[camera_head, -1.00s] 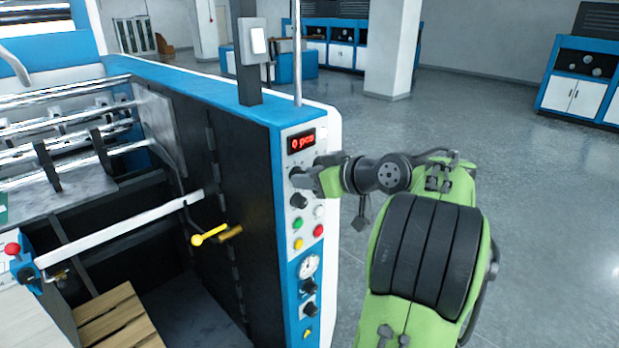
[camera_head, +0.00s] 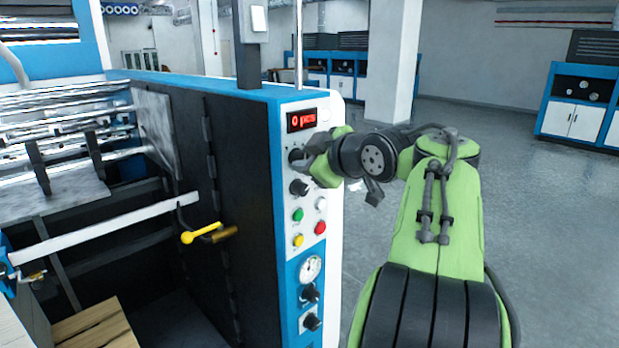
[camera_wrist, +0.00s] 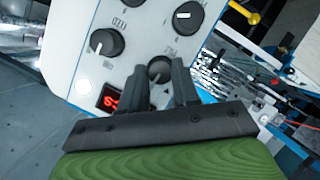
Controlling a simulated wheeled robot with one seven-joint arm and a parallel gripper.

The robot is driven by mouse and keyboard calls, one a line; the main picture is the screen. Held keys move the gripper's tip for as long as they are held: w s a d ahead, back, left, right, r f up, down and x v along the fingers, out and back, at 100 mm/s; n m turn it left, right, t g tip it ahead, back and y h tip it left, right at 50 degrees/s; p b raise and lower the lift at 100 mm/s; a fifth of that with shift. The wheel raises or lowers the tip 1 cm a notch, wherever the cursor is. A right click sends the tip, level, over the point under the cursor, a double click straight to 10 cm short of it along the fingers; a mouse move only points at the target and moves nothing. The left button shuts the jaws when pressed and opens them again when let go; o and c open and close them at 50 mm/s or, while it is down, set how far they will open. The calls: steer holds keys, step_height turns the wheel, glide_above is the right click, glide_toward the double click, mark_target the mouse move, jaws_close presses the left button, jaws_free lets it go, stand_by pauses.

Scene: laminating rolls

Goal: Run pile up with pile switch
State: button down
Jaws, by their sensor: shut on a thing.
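The blue and white machine's control panel (camera_head: 306,235) carries dark rotary switches. The upper switch, just below the red display (camera_head: 295,121), is taken here as the pile switch (camera_head: 295,155); its lettering is too small to read. My gripper (camera_head: 309,160) reaches it from the right and partly covers it. In the wrist view, my gripper's two dark fingers (camera_wrist: 172,85) stand either side of this switch (camera_wrist: 159,69) and are shut on it. A second dark switch (camera_head: 299,187) sits just below, clear of the fingers.
Below are green (camera_head: 297,215), red (camera_head: 320,228) and yellow (camera_head: 298,240) buttons, then a round gauge (camera_head: 311,269). A yellow-handled lever (camera_head: 201,234) sticks out at the machine's open side. Bare floor lies right of the panel.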

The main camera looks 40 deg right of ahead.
steer(key=shift+f+n+h+b, duration=0.15)
steer(key=shift+n+h+b, duration=0.2)
steer(key=shift+b, duration=0.4)
steer(key=c, duration=0.8)
jaws_free()
steer(key=p+v, duration=0.4)
steer(key=v, duration=1.2)
steer(key=shift+w, duration=0.1)
